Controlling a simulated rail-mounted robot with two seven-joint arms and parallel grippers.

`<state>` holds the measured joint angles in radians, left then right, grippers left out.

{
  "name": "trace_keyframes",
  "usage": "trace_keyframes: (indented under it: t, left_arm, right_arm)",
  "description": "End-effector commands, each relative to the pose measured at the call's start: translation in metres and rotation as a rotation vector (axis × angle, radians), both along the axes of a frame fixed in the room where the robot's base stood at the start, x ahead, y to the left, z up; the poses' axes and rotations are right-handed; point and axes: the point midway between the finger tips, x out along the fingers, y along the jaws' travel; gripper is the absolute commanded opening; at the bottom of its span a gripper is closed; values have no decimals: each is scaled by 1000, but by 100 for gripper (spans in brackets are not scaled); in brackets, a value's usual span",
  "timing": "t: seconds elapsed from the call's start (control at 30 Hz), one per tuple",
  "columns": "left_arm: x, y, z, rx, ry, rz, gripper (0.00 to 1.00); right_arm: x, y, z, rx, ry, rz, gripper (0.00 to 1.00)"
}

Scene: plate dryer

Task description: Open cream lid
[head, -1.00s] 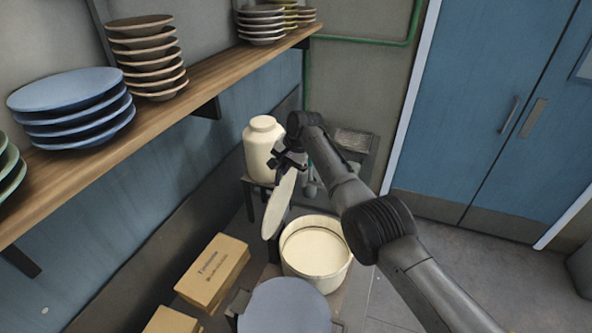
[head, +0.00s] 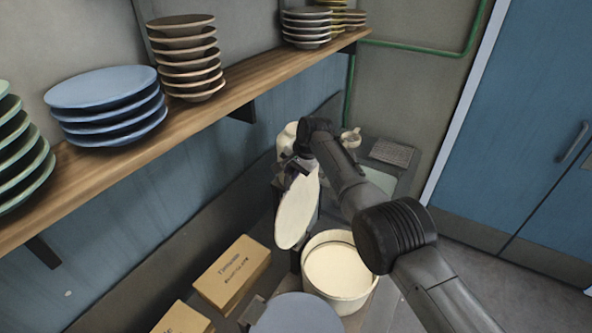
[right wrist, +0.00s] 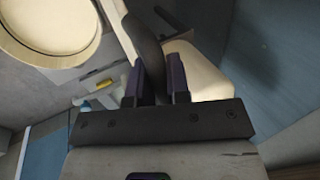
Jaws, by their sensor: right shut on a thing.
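The round cream lid (head: 296,212) is held up on edge, nearly vertical, beside and above the cream tub (head: 353,293). My right gripper (head: 298,166) is shut at the lid's upper part. In the right wrist view its fingers (right wrist: 152,82) close on a dark piece, which looks like the lid's handle (right wrist: 147,40); the cream lid (right wrist: 200,72) shows behind the fingers. The tub stands open with pale cream contents, and its round mouth also shows at top left of the right wrist view (right wrist: 50,22). My left gripper is not in view.
A blue-grey round thing (head: 298,316) lies in front of the tub. Cardboard boxes (head: 232,272) lie to the left. A cream jar (head: 286,139) stands behind my right gripper, partly hidden. A wooden shelf (head: 120,160) with plate stacks runs along the wall.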

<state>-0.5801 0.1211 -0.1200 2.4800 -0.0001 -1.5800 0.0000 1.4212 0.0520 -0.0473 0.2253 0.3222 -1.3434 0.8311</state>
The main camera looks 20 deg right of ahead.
Motion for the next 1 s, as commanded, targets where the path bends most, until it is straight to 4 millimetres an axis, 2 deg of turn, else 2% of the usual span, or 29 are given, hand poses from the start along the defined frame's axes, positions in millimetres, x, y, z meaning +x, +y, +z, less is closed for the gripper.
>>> trace_keyframes:
  t: [0.27,0.3,0.57,0.83,1.0]
  left_arm:
    - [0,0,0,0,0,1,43]
    - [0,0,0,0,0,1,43]
    - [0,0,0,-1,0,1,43]
    - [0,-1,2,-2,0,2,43]
    - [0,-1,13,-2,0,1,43]
  right_arm:
    - [0,0,1,-3,-3,3,0]
    - [0,0,1,-3,-3,3,18]
    - [0,0,1,-1,-2,1,41]
    - [0,0,2,0,-2,1,41]
    - [-1,-2,10,0,-2,1,41]
